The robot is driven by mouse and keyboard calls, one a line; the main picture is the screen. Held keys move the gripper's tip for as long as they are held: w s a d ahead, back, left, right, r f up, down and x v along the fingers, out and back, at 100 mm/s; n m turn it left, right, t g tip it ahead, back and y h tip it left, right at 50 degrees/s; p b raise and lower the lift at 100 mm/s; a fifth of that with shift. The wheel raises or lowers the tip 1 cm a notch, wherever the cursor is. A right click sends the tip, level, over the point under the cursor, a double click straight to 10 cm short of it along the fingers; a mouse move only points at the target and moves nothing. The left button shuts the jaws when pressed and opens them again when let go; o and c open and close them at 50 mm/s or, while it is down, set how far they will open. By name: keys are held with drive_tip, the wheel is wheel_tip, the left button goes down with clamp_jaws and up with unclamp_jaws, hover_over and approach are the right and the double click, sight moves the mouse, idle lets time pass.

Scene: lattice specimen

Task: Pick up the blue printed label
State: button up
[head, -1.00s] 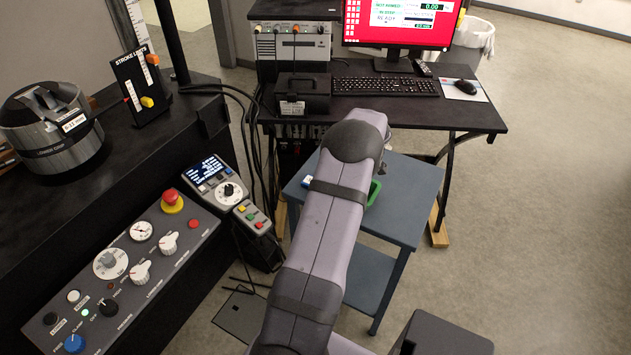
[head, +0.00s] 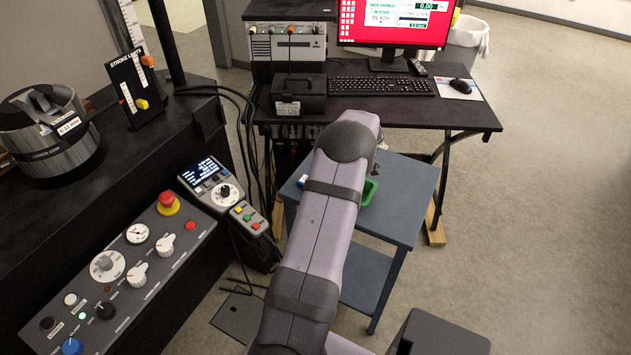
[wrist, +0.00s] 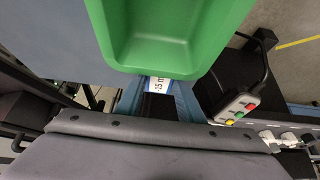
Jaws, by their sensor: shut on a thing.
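The blue printed label (wrist: 157,85) shows in the wrist view as a small white and blue piece with dark print, just below the rim of a green tray. My gripper (wrist: 158,97) is the dark shape under it, shut on the label; its fingertips are mostly hidden. In the head view a small blue and white piece, which looks like the label (head: 302,181), shows over the left part of the blue-grey table, beside my forearm. My forearm hides the gripper there. I cannot tell how far the label is above the table.
The green tray (wrist: 155,35) fills the top middle of the wrist view; part of it shows on the table (head: 405,205) in the head view. A button pendant (head: 247,217) and control panel (head: 125,265) stand left. A desk (head: 450,112) with keyboard is behind. Floor at right is clear.

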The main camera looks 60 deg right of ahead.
wheel_tip(320, 180, up, 10)
drive_tip(key=f+b, duration=0.1)
drive_tip(key=b, duration=0.1)
drive_tip(key=s+d+f+p, duration=0.1)
drive_tip(key=s+f+p, duration=0.1)
drive_tip(key=s+p, duration=0.6)
drive_tip(key=shift+s+p, duration=0.4)
drive_tip(key=shift+s, duration=1.65)
drive_tip(key=shift+f, duration=0.2)
drive_tip(key=shift+f, duration=0.6)
drive_tip(key=shift+f+b, duration=0.2)
drive_tip(key=shift+b, duration=0.45)
